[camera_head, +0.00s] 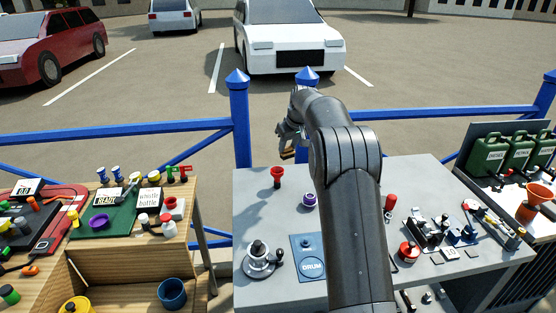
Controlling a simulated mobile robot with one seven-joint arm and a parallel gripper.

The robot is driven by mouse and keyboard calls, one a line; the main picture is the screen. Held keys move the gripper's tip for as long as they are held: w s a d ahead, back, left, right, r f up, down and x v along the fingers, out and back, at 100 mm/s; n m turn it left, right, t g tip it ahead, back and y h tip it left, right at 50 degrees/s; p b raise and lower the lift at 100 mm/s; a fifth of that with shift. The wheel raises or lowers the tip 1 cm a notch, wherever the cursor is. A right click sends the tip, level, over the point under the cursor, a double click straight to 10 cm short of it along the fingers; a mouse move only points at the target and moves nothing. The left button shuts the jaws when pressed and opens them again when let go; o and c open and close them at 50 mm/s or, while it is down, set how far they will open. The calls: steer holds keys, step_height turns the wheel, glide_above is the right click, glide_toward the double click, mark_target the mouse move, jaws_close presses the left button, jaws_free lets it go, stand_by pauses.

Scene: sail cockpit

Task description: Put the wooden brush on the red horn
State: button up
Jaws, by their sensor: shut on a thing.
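My gripper (284,140) is at the end of my dark arm, raised above the back edge of the grey table. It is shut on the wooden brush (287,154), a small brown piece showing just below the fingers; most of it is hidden. The red horn (277,175), a small red flared piece, appears to stand upright on the grey table near its back left. In the picture it is just below and slightly left of the brush. A gap shows between them.
A purple ring-like object (310,199) is right of the horn. A blue DRUM mat (309,257) and a silver winch-like piece (259,258) lie nearer. A red-handled object (390,203) is right of my arm. Blue railing (239,120) runs behind the table (270,217).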

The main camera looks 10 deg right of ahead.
mark_target(280, 154)
steer(key=w+a+f, duration=0.2)
steer(key=a, duration=0.1)
steer(key=shift+a+f, duration=0.2)
steer(key=shift+f, duration=1.95)
steer(key=shift+f, duration=0.2)
steer(key=o, duration=1)
